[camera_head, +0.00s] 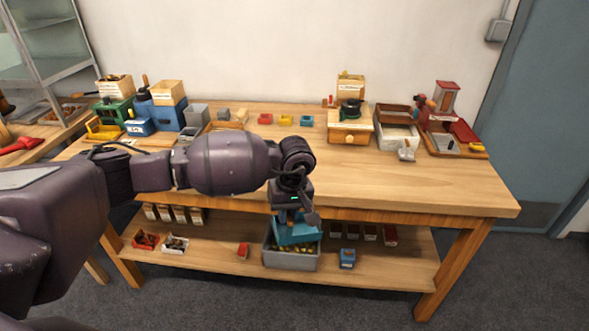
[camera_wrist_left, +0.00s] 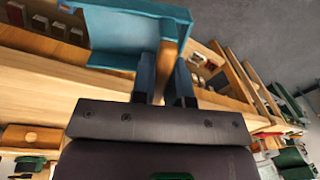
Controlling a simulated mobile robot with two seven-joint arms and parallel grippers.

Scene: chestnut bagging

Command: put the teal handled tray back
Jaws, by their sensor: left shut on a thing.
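The teal handled tray (camera_head: 298,234) hangs under my left gripper (camera_head: 291,212), in front of the table's front edge and over the grey bin on the lower shelf. In the left wrist view the teal tray (camera_wrist_left: 125,32) has a wooden handle (camera_wrist_left: 177,32). The two fingers of my left gripper (camera_wrist_left: 164,75) are shut on that handle. In the head view I cannot tell whether the tray touches the bin. My right gripper is in neither view.
The grey bin (camera_head: 290,262) holds many small brown things. A small blue box (camera_head: 347,258) and a red one (camera_head: 243,251) flank it on the lower shelf (camera_head: 390,270). The wooden table top (camera_head: 400,185) is clear in front; boxes and small trays line its back.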

